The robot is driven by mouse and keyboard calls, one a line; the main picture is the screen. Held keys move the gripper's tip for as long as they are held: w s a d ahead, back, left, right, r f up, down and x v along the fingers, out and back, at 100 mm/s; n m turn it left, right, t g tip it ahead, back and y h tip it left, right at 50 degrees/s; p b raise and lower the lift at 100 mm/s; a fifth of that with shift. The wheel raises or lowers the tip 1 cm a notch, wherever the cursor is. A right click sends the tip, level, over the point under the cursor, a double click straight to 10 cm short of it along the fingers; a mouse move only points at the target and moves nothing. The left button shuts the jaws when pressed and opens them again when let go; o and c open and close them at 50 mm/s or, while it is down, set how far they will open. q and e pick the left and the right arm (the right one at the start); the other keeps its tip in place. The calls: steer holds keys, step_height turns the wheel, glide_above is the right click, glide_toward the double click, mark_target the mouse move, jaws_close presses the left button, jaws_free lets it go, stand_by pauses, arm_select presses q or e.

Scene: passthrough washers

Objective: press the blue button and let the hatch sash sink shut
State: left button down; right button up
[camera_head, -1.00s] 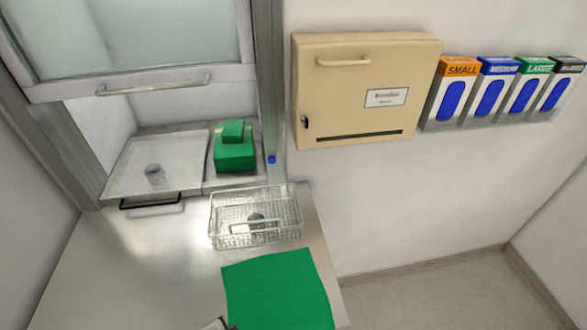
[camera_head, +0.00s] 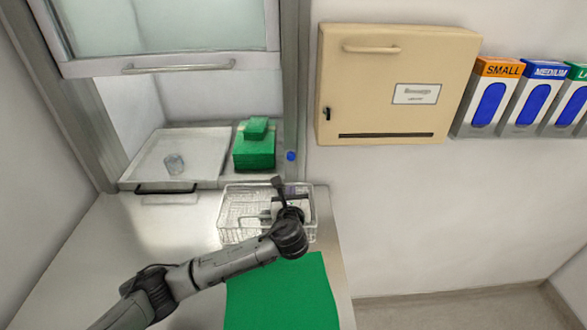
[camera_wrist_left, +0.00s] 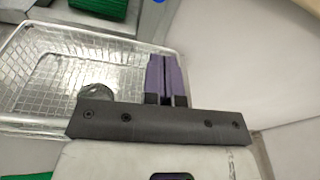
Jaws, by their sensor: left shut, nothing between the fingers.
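The hatch sash (camera_head: 165,65), a glazed panel with a bar handle, is raised, with the opening clear beneath it. The blue button (camera_head: 291,156) is on the frame post at the right of the hatch. A small bit of the blue button shows at the top edge of the left wrist view (camera_wrist_left: 160,2). My left gripper (camera_head: 291,189) is over the right part of the wire basket, below the button and apart from it. Its purple fingers (camera_wrist_left: 164,60) are shut together with nothing between them. My right gripper is not in view.
The wire basket (camera_head: 230,212) stands on the bench below the hatch, with a green mat (camera_head: 275,300) in front. A beige cabinet (camera_head: 375,100) hangs right of the post.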

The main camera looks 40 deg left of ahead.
arm_select(q)
steer(key=shift+w+a+r+m+y, duration=0.3)
steer(key=shift+w+a+r+m, duration=0.1)
steer(key=shift+a+m, duration=0.25)
steer(key=p, duration=0.1)
glide_toward(290, 157)
steer(key=x, duration=0.7)
steer(key=shift+w+f, duration=0.1)
steer(key=shift+w, duration=0.2)
steer(key=shift+a, duration=0.15)
